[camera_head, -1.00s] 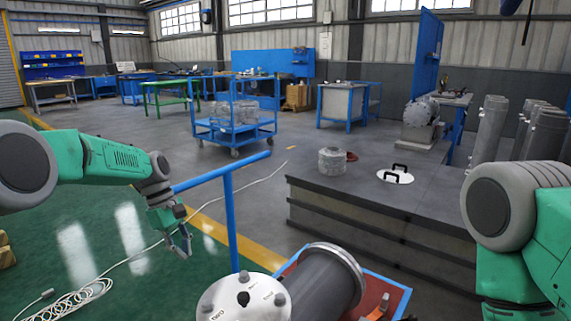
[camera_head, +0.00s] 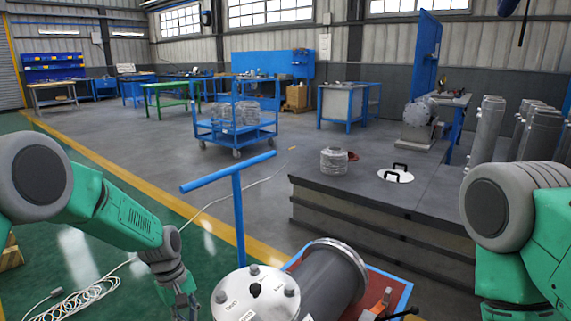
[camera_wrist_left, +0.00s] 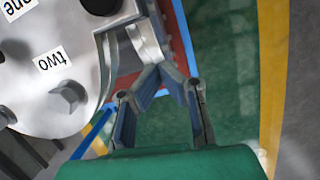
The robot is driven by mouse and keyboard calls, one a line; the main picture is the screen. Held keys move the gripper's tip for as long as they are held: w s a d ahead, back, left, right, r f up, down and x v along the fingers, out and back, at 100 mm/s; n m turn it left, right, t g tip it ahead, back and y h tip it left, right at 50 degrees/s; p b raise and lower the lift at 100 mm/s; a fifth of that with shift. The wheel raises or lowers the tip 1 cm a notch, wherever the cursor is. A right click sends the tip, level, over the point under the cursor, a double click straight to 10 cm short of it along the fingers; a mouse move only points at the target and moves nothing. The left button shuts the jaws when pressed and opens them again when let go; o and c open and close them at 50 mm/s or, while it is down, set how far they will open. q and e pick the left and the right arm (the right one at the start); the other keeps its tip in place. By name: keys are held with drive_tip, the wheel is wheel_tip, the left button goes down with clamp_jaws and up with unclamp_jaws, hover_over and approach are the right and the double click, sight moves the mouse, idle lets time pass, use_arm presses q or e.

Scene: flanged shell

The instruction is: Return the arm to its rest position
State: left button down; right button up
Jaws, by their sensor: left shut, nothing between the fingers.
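My left gripper (camera_head: 183,306) hangs low at the front left of the head view, beside the round cover. In the left wrist view its fingers (camera_wrist_left: 160,72) are shut with nothing between them. The flanged shell (camera_head: 328,284), a dark grey cylinder with a metal rim, lies at the bottom centre. The light grey round cover (camera_head: 255,297) with bolts and labels is to its left. In the wrist view this cover (camera_wrist_left: 40,75) is at the left, close to the fingers; contact cannot be told. My right gripper is out of view; only that arm's upper links show.
A blue T-shaped handle (camera_head: 238,205) rises close to my left arm. A red and blue cart bed (camera_head: 385,288) lies under the shell. A dark platform (camera_head: 400,205) stands at the right. A coiled white cable (camera_head: 88,301) lies on the green floor at left.

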use_arm(q)
drive_tip(key=s+a+f+m+y+p, duration=0.1)
drive_tip(key=s+f+m, duration=0.1)
drive_tip(key=s+f, duration=0.5)
drive_tip(key=s+a+f+m, duration=0.1)
drive_tip(key=s+f+m, duration=0.15)
drive_tip(key=s, duration=0.95)
drive_tip(key=s+a+r+m+t, duration=0.1)
drive_tip(key=s+r+m, duration=0.1)
drive_tip(key=s, duration=0.6)
drive_tip(key=s+a+r+m+t+y+p, duration=0.1)
drive_tip(key=s+a+r+m, duration=0.1)
drive_tip(key=s, duration=0.7)
drive_tip(key=shift+s+r+m, duration=0.2)
drive_tip(key=shift+r+m, duration=0.15)
drive_tip(key=shift+m, duration=0.3)
drive_tip(key=shift+w+a, duration=0.1)
drive_tip(key=shift+w, duration=0.05)
